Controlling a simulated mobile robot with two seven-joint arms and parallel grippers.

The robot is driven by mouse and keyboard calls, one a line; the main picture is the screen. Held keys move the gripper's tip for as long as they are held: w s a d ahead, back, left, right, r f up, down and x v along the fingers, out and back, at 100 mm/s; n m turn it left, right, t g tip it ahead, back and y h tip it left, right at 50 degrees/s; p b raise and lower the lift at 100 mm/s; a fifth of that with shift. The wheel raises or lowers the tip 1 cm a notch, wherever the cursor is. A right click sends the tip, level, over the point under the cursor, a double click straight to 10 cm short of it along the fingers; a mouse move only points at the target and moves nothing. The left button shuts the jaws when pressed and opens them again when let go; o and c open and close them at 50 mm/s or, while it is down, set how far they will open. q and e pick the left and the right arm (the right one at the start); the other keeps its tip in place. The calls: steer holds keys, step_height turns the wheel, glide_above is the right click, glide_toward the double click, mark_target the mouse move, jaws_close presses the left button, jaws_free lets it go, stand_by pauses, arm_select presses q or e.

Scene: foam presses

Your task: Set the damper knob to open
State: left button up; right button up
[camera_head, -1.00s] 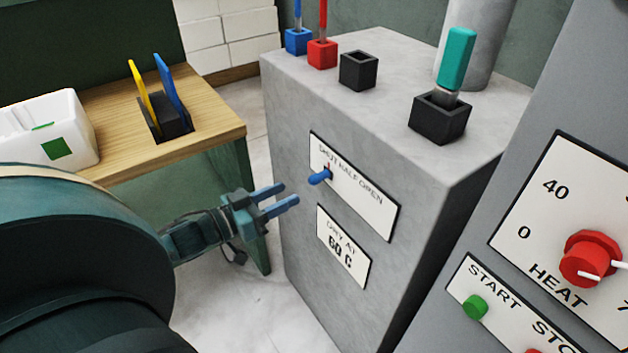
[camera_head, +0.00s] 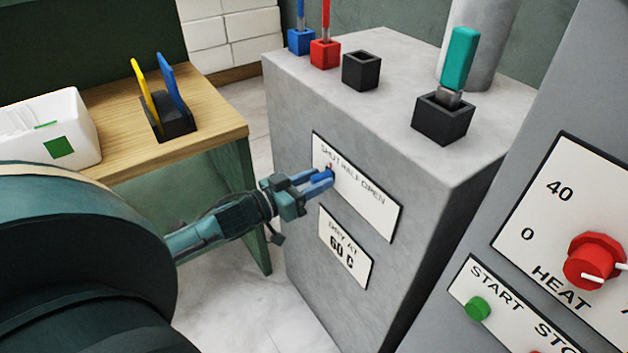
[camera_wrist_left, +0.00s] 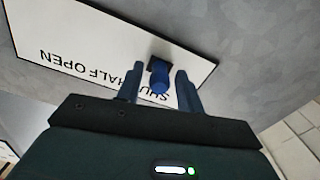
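The damper plate (camera_head: 368,202) reads SHUT, HALF, OPEN and sits on the front of the grey cabinet; it also shows upside down in the left wrist view (camera_wrist_left: 100,45). The blue damper knob (camera_wrist_left: 160,76) sticks out of the plate at the SHUT end. My left gripper (camera_head: 322,180) is at the plate, its two fingers (camera_wrist_left: 160,88) open on either side of the knob. A gap shows between the knob and each finger in the left wrist view. In the head view the fingers mostly hide the knob. My right gripper is not in view.
A "60 C" label (camera_head: 346,248) is below the plate. Blue, red and black holders stand on the cabinet top (camera_head: 400,68), one with a teal-handled tool (camera_head: 460,60). A panel with a red heat knob (camera_head: 594,262) and green start button (camera_head: 477,308) is at right.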

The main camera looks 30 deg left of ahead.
mark_target(370, 210)
arm_select(q)
jaws_close()
stand_by(0.3)
